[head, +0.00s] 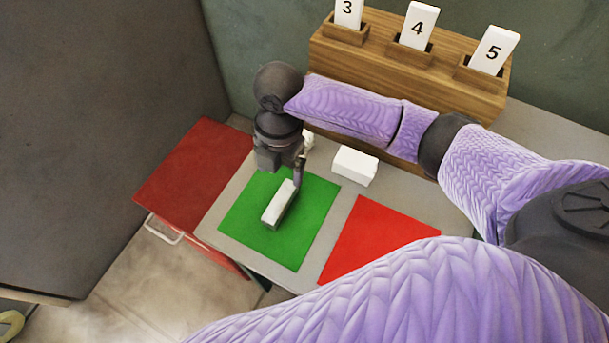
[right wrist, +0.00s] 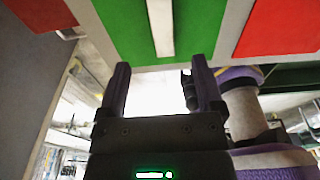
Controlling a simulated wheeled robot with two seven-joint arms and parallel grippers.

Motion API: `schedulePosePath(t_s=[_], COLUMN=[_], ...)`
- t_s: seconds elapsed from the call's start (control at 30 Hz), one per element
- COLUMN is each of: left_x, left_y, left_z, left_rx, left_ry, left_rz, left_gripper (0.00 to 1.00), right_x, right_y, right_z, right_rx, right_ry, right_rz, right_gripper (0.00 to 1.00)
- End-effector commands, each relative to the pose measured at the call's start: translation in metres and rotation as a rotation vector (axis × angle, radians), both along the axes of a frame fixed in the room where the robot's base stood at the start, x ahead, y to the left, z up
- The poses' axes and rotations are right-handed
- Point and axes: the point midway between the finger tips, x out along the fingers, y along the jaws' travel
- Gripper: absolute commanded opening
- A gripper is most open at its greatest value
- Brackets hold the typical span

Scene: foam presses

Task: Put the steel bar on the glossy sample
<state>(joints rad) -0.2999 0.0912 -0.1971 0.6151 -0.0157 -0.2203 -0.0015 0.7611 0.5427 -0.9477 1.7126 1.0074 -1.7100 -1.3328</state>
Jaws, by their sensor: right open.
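My right gripper (head: 289,174) hangs over the green mat near a pale block (head: 279,207) that lies on this mat. In the right wrist view the gripper (right wrist: 161,80) is open, with nothing between its fingers. The pale block (right wrist: 160,27) shows there beyond the fingertips, not between them. A second white block (head: 355,166) lies on the grey table behind the mats. A third white piece (head: 308,139) is mostly hidden behind the gripper. I cannot tell which of these is the glossy sample, and I see no clear steel bar. My left gripper is not in view.
The green mat (head: 245,222) and a red mat (head: 375,236) lie on the grey table (head: 215,217). A wooden rack (head: 370,50) with number cards stands at the back. A dark red surface (head: 195,170) with a handle is on the left. The red mat is clear.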

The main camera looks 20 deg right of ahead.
Motion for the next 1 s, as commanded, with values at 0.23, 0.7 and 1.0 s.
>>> schedulePosePath(t_s=[0.23, 0.7, 1.0], left_x=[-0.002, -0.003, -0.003], left_y=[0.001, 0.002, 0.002], left_z=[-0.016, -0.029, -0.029], left_rx=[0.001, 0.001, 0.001], left_ry=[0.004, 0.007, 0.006], left_rz=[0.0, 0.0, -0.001], left_gripper=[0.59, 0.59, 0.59], right_x=[-0.006, -0.015, -0.015], right_y=[0.004, 0.005, 0.005], right_z=[-0.048, -0.094, -0.094], right_rx=[0.0, -0.001, -0.001], right_ry=[0.005, 0.0, 0.001], right_rz=[0.001, 0.001, 0.001], right_gripper=[0.85, 0.85, 0.22])
